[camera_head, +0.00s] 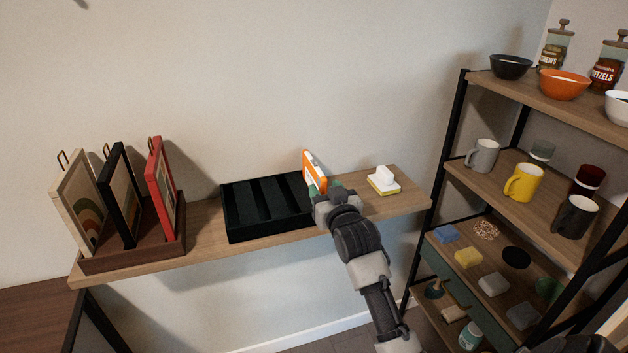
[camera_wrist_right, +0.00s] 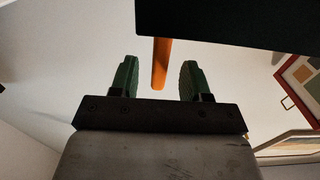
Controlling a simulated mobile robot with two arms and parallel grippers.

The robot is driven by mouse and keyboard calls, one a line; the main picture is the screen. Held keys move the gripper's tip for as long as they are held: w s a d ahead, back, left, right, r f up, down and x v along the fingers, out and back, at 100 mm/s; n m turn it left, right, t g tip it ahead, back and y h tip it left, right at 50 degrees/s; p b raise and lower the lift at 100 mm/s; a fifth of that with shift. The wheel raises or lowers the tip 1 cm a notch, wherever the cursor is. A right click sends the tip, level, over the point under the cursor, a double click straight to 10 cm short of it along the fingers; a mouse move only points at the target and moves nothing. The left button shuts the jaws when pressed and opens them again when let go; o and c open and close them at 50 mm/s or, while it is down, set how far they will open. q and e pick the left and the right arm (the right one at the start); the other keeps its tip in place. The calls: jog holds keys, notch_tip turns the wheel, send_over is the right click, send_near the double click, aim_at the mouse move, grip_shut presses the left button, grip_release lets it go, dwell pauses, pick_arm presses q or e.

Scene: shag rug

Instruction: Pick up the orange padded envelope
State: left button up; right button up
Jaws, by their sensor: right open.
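The orange padded envelope (camera_head: 311,168) stands upright at the right end of the black slotted tray (camera_head: 237,229) on the wall shelf. Its face shows orange with a white area, and its lower part is hidden by my right gripper (camera_head: 326,190). In the right wrist view the envelope (camera_wrist_right: 160,64) is a narrow orange strip, seen edge-on. It lines up with the gap between the green fingers of my right gripper (camera_wrist_right: 157,80). The fingers are open, with clear gaps on both sides of the strip. My left gripper is not in view.
A white and yellow item (camera_head: 383,181) sits right of the tray on the wooden shelf (camera_head: 212,243). Framed pictures stand in a brown rack (camera_head: 130,252) at the left. A black-framed shelving unit (camera_head: 453,130) with mugs and bowls stands close at the right.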

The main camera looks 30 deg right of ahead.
jog(key=x, duration=0.3)
jog(key=shift+w+r, duration=0.1)
jog(key=shift+w, duration=0.05)
jog(key=shift+c, duration=0.2)
grip_shut()
